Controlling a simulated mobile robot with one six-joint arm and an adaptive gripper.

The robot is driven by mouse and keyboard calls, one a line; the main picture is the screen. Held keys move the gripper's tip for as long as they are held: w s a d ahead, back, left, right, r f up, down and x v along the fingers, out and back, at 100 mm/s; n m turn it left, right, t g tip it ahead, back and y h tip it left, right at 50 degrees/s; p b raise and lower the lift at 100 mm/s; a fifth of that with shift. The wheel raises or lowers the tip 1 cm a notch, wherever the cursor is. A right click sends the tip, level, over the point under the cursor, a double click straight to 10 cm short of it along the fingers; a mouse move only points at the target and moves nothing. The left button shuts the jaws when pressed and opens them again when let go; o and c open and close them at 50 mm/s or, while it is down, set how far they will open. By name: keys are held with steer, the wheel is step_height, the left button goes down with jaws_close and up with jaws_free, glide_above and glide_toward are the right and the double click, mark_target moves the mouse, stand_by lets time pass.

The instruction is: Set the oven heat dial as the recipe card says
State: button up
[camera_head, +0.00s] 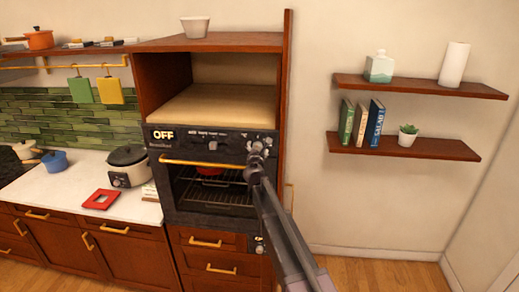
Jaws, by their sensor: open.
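The black oven (215,185) is built into the tall wooden cabinet. Its control panel (190,146) reads OFF on the left. A small light knob (213,145) shows near the middle of the panel. My gripper (257,147) is in front of the panel's right end and hides part of it, so I cannot tell whether it touches a dial there. My gripper is open, with its fingers small and dark. A small pale card-like item (150,191) stands on the counter beside the oven; no writing on it is readable.
The oven's gold handle (205,163) runs just below the panel. A rice cooker (127,166) and a red square item (101,199) are on the white counter (70,185). Wall shelves (430,149) hold books and a plant at right. The floor below them is clear.

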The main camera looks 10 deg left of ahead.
steer(key=c, duration=1.1)
steer(key=shift+d, duration=0.2)
steer(key=shift+c, duration=0.2)
steer(key=shift+a, duration=0.15)
